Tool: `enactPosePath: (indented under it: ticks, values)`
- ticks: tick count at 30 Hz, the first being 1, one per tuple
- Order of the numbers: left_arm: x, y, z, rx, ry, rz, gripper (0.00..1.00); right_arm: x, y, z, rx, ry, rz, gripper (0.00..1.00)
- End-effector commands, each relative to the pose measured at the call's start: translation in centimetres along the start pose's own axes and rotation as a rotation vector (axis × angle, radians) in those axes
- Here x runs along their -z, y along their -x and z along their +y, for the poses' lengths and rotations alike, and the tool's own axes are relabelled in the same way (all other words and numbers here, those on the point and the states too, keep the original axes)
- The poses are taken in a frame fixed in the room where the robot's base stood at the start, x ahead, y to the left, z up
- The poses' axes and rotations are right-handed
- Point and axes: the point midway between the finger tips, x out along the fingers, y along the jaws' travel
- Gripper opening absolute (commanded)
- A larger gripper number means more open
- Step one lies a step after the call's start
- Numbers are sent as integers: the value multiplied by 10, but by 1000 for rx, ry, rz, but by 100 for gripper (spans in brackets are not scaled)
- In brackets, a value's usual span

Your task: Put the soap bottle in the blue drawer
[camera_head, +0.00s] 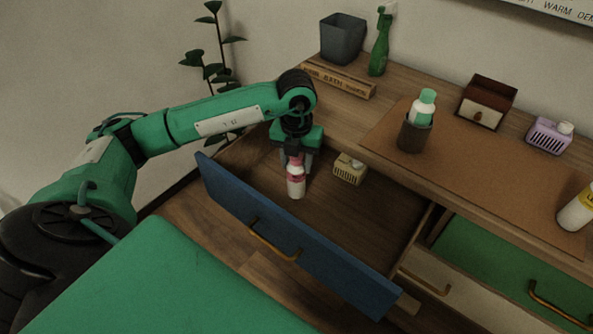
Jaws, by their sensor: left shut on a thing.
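The blue drawer (290,243) is pulled open, its blue front facing me with a brass handle. My left gripper (297,165) points down over the open drawer and is shut on a white bottle with a pink label (296,185), which I take to be the soap bottle. The bottle is upright, inside the drawer's outline. I cannot tell whether its base touches the drawer floor. The gripper hides its top. My right gripper is out of view.
A small cream slotted box (350,170) lies in the drawer, right of the bottle. On the counter stand a grey bin (342,40), green spray bottle (380,45), brown cup (414,136) holding a green-capped bottle, and a wooden box (486,103). A green drawer (510,275) is at right.

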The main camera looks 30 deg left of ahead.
Motion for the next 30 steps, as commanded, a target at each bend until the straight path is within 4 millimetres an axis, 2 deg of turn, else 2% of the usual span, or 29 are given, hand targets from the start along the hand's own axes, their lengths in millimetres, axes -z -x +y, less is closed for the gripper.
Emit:
enactPosePath:
  ticks: [7,20,21,23,24,30]
  values:
    - [1,-35,0,-1,-1,2,1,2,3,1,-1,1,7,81]
    - [0,-40,0,-1,-1,0,1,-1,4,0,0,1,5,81]
    - [0,-40,0,-1,-1,1,50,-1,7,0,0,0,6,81]
    - [0,-40,0,-1,-1,1,62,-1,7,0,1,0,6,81]
    - [0,-40,0,-1,-1,1,64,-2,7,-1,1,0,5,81]
    - [0,-40,0,-1,-1,1,64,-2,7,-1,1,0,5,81]
